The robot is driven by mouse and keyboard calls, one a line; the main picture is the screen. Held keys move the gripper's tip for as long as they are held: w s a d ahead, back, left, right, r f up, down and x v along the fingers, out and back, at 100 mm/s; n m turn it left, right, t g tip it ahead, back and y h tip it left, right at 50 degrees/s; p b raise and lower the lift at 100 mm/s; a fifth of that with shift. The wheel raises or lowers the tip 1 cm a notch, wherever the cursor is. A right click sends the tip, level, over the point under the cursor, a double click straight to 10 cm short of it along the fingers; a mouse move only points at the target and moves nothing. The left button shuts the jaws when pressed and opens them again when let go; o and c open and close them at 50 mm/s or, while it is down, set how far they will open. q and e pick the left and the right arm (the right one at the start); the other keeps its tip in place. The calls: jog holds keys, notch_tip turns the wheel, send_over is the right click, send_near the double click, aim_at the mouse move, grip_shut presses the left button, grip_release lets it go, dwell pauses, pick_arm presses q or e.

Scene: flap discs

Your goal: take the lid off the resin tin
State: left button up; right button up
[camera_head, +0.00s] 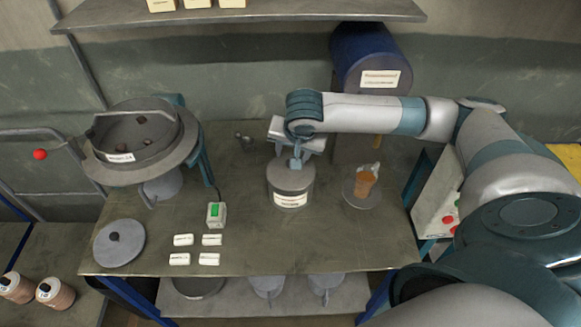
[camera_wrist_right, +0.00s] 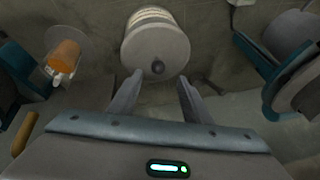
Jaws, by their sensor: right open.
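A grey round tin (camera_head: 290,200) with a white label stands upright on the workbench; the label is too small to read. Its flat grey lid (camera_head: 283,177) is on it. In the right wrist view the lid (camera_wrist_right: 140,50) shows a dark round knob (camera_wrist_right: 158,67). My right gripper (camera_head: 296,163) is above the tin. In the wrist view its fingers (camera_wrist_right: 160,76) are open and spread, with the knob appearing between their tips, not visibly touched. My left gripper is not in view.
An orange-brown item on a round plate (camera_head: 350,195) is right of the tin. A bowl machine (camera_head: 140,175), a knobbed grey disc (camera_head: 119,250), a green-screened box (camera_head: 216,220) and several white labelled blocks (camera_head: 183,240) are left. The bench (camera_head: 260,250) is clear in front of the tin.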

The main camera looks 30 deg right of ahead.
jog(key=shift+w+f, duration=0.15)
jog(key=shift+f, duration=0.25)
jog(key=shift+w+d+f+p, duration=0.2)
jog(key=shift+f+p, duration=0.5)
jog(key=shift+p, duration=0.25)
jog(key=p+x, duration=0.1)
jog(key=x, duration=0.2)
jog(key=shift+s, duration=0.15)
jog(key=shift+f, duration=0.4)
grip_shut()
